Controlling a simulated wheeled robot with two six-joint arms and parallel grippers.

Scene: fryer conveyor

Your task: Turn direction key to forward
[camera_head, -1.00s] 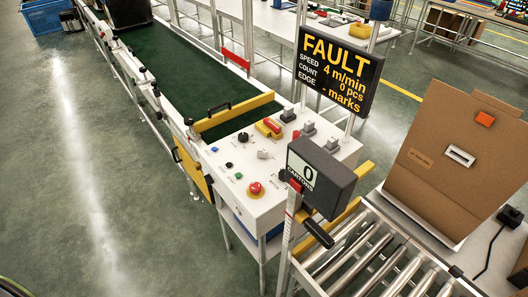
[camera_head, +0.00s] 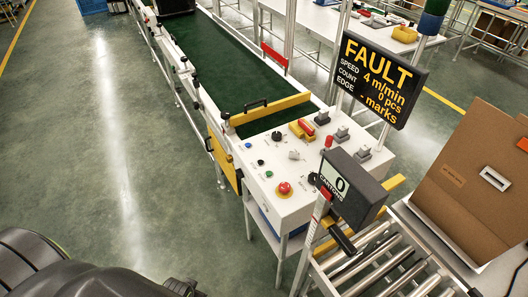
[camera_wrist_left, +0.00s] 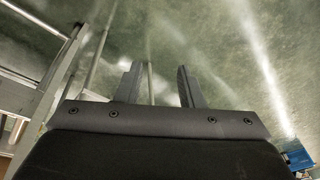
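The white control panel (camera_head: 270,178) stands at the end of the green conveyor in the head view. On its top are a black knob (camera_head: 277,136), a grey knob (camera_head: 293,155), a dark knob (camera_head: 312,178), a red emergency button (camera_head: 284,188) and small blue and green buttons. Their labels are too small to read, so I cannot tell which is the direction key. In the left wrist view my left gripper (camera_wrist_left: 160,86) is open and empty, with the floor behind it. It is away from the panel. My right gripper is not in view.
A sign (camera_head: 378,78) reads FAULT, 4 m/min, 0 pcs. A cartons counter (camera_head: 350,187) showing 0 stands beside the panel's right side, above a roller conveyor (camera_head: 375,262). A cardboard box (camera_head: 470,185) is at the right. Floor left of the panel is clear.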

